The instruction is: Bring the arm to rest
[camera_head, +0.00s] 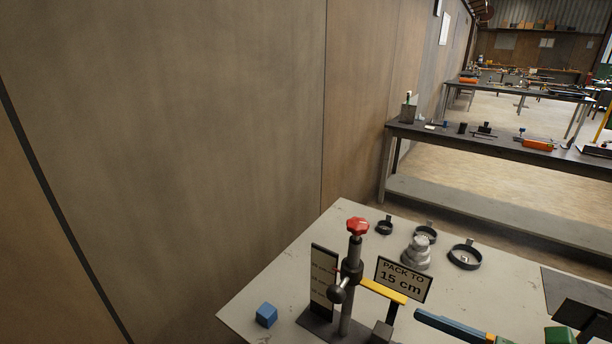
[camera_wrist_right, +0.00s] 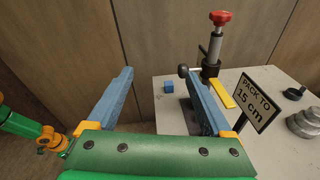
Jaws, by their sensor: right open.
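My right gripper (camera_wrist_right: 156,74) has two blue fingers on a green palm. In the right wrist view its fingers are wide apart with nothing gripped. A blue cube (camera_wrist_right: 168,87) shows through the gap, lying on the table beyond the fingertips; it also shows in the head view (camera_head: 266,315). In the head view one blue finger (camera_head: 450,326) and a green part of my right arm (camera_head: 560,336) show at the lower right, above the table. The other finger is out of that frame. The fingers of my left gripper show in neither view.
A post stand with a red knob (camera_head: 357,226) and a yellow arm (camera_head: 383,290) stands on the grey table (camera_head: 250,303). Beside it are a "PACK TO 15 cm" sign (camera_head: 403,280), stacked grey weights (camera_head: 416,254) and three dark rings. A wooden wall (camera_head: 200,150) rises at left.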

